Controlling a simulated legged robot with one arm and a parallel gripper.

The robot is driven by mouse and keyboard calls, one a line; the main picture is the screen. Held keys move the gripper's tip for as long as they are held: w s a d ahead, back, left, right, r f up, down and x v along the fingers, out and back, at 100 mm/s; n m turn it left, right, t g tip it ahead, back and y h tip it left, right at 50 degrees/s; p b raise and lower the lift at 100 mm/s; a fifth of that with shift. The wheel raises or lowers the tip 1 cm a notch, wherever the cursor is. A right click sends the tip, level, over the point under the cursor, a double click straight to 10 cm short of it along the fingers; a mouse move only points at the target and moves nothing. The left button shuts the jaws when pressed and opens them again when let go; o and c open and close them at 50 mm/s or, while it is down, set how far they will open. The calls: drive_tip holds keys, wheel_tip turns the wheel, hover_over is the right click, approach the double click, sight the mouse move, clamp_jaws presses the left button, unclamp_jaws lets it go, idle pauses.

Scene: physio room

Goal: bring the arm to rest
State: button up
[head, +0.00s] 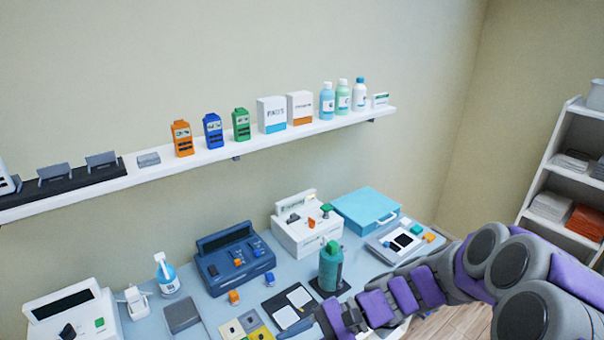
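My arm, purple and dark grey, reaches in from the lower right of the head view, low over the grey-blue table (205,296). My gripper (326,322) is at its far end by the bottom edge of the picture, just in front of a green bottle (331,266) on a dark base. Its fingers are too small and partly hidden, so I cannot see whether they are open or hold anything. I cannot tell whether it touches the dark pad with white squares (288,306) beside it.
A navy console (228,262), a white device (306,232) and a teal case (366,208) stand behind. A spray bottle (167,275) is to the left. A wall shelf (205,155) holds boxes and bottles. A white rack (560,150) stands right. Free floor (455,322) shows at lower right.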

drive_tip(key=s+d+n+h, duration=0.45)
drive_tip(key=s+h, duration=0.35)
drive_tip(key=s, duration=0.4)
drive_tip(key=s+d+n+t+h+b, duration=0.1)
drive_tip(key=s+d+h, duration=0.4)
drive_tip(key=d, duration=0.5)
drive_tip(key=shift+s+d+r+n+t+h, duration=0.3)
drive_tip(key=shift+s+r+n+t, duration=0.2)
drive_tip(key=shift+s+t, duration=0.4)
drive_tip(key=shift+a+f, duration=0.1)
drive_tip(key=shift+f, duration=0.1)
